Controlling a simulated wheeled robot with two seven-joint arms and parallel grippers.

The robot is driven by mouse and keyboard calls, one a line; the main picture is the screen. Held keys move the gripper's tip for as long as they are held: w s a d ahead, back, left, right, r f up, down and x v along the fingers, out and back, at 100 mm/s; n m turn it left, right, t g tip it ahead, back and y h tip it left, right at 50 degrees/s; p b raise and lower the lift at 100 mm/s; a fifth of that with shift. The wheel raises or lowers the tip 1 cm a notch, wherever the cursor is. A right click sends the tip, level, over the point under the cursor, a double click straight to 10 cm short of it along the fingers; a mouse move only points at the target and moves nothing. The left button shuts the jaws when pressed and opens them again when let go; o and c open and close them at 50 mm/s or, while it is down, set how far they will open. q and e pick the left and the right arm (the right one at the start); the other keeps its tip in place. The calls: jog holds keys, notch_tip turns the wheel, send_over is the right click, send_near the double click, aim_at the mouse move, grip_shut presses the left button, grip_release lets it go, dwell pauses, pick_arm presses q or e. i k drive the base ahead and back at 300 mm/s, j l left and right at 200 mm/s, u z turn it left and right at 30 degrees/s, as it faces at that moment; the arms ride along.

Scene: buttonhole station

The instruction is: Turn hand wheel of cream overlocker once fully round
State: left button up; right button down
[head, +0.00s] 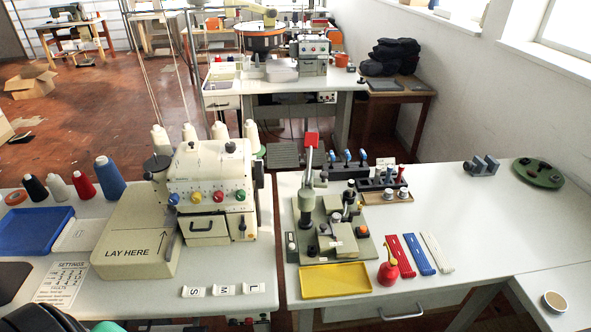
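The cream overlocker (208,166) stands on the left table, with a row of coloured tension dials across its front. Its dark hand wheel (259,175) is on the right side of the body and shows nearly edge-on, so its turned position cannot be read. The wheel stands beside the gap between the two tables. A cream block marked "LAY HERE" (137,240) adjoins the overlocker on the left. Neither of my grippers can be made out in the head view, and nothing is seen touching the wheel.
Thread cones (220,131) stand behind the overlocker. A green-grey fixture with a red-topped lever (311,141) stands on the right table, right of the wheel. A yellow tray (335,277) and red oil can (388,269) lie in front.

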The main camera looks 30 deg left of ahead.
aim_at(257, 171)
jog(key=i+l+u, duration=0.15)
jog(key=l+u, duration=0.15)
jog(key=i+l+u, duration=0.1)
jog(key=l+u, duration=0.5)
jog(key=u, duration=0.65)
jog(key=l, duration=0.1)
